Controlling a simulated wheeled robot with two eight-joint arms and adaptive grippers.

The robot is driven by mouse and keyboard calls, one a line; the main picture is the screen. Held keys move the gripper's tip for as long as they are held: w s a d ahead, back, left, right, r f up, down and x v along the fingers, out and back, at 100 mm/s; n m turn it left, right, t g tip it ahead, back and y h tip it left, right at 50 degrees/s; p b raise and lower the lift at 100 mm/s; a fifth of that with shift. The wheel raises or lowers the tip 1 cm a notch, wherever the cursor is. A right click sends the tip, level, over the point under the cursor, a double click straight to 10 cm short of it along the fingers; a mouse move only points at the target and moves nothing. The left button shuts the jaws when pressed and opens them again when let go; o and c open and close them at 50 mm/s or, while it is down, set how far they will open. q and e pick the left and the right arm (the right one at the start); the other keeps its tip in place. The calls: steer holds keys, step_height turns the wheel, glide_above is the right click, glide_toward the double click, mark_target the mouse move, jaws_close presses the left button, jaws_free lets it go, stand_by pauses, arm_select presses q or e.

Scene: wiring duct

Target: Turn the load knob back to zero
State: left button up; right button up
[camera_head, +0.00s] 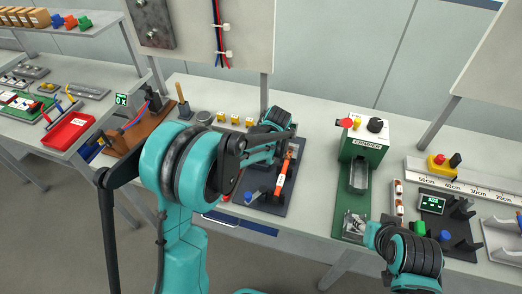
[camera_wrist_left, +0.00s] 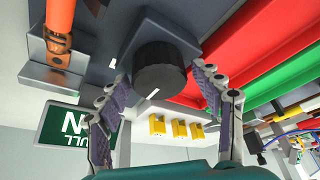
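The load knob (camera_wrist_left: 160,78) is a round black knob with a white mark on its rim, on a dark square base in the left wrist view. The fingers of my left gripper (camera_wrist_left: 159,84) stand apart, one on each side of the knob. The left finger shows a gap to it; whether the right finger touches is hard to tell. A green display (camera_wrist_left: 62,124) with white letters, partly "PULL", is beside the left finger. In the head view my left arm hides the knob. My right arm shows at lower right, but its fingers are not visible.
An orange tool (camera_head: 285,174) lies on the dark fixture beside my left arm. A crimper station (camera_head: 363,135) stands to its right. Yellow blocks (camera_head: 235,120) sit behind, and a red tray (camera_head: 68,131) is at far left. Bare bench lies between fixture and crimper.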

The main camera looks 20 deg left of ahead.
arm_select(q)
steer(key=shift+r, duration=0.15)
steer(key=v, duration=1.1)
steer(key=shift+s+d+r, duration=0.15)
steer(key=shift+d+r, duration=0.05)
steer(key=shift+r, duration=0.15)
steer(key=s+a+m+t+h, duration=0.1)
steer(key=s+m, duration=0.3)
steer(key=s, duration=0.7)
steer(key=s+a+m+t+h, duration=0.2)
steer(key=s+m+t, duration=0.1)
steer(key=s, duration=0.8)
steer(key=shift+s+a+m, duration=0.2)
steer(key=shift+s+m, duration=0.05)
steer(key=shift+m, duration=0.65)
